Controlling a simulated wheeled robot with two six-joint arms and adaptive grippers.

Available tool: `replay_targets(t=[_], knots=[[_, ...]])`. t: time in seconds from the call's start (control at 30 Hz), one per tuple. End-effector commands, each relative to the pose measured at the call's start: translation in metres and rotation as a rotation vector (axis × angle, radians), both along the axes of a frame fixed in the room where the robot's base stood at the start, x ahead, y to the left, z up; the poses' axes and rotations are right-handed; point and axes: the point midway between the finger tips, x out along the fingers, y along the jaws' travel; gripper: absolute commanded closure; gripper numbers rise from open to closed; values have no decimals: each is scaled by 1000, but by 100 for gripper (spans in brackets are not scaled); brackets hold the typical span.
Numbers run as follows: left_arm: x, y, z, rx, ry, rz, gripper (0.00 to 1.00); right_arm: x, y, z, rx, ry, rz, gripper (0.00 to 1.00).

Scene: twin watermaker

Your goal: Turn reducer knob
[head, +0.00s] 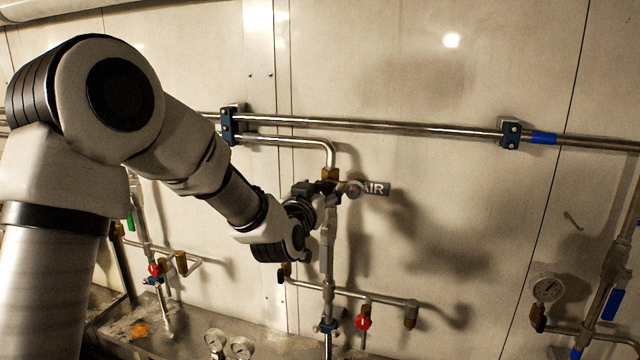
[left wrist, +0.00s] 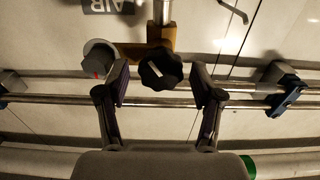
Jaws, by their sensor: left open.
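The black lobed reducer knob (left wrist: 161,69) sits on a brass body (left wrist: 161,38) in the left wrist view. My left gripper (left wrist: 159,73) is open, with one finger on each side of the knob and visible gaps between. In the head view my left gripper (head: 318,190) is at the upright pipe beneath the brass fitting (head: 330,174), left of the AIR label (head: 376,188). The knob is hard to tell from the gripper there. A small round gauge (left wrist: 100,56) is close to the left finger in the wrist view. My right gripper is not in view.
Horizontal steel pipes (head: 400,128) run along the wall above the gripper. Below are a red valve handle (head: 363,322) and two gauges (head: 242,347). Another gauge (head: 547,288) is at right. The wall right of the label is mostly clear.

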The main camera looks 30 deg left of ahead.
Motion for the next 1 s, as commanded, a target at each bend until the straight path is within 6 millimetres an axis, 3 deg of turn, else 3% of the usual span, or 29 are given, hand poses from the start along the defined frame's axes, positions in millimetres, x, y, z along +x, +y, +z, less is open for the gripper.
replay_targets(t=[0.17, 0.33, 0.47, 0.67, 0.9, 0.93, 1.0], knots=[[0, 0, -1, 0, 1, 0, 33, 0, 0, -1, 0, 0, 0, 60], [0, 0, -1, 0, 1, 0, 90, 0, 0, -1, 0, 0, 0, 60], [0, 0, -1, -1, 0, 0, 92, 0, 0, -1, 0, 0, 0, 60], [0, 1, -5, -90, -18, 1, 92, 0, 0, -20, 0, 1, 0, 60], [0, 0, -1, -103, -19, 1, 92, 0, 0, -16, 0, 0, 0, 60], [0, 0, -1, -103, -19, 1, 54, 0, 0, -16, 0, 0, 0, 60], [0, 0, -1, -102, -19, 1, 33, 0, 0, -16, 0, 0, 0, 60]])
